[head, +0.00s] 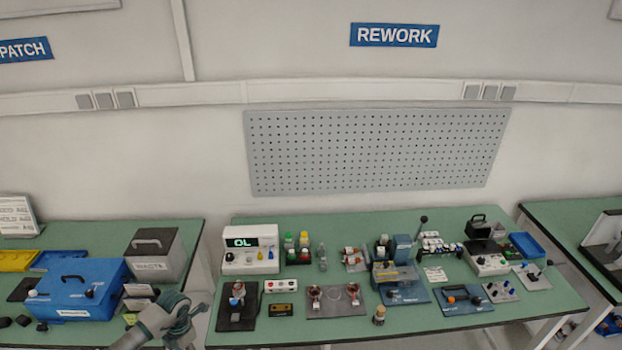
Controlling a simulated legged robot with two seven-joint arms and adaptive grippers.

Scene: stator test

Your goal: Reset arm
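My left arm comes in at the bottom left, and its gripper (184,318) is in front of the gap between the left bench and the middle bench. It is small and seen from behind, so I cannot tell whether its fingers are open or shut, or whether it holds anything. My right arm and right gripper are not in view. The middle green bench (405,222) stands under the REWORK sign (394,35). On it is a white meter (250,250) reading OL. A stator-like part (237,292) sits on a dark pad at the front left.
A blue box (75,285) and a grey WASTE bin (153,255) stand on the left bench near my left arm. Bottles, coil fixtures, a blue press (398,275) and testers crowd the middle bench. A pegboard (375,150) hangs behind. Another bench (565,222) stands right.

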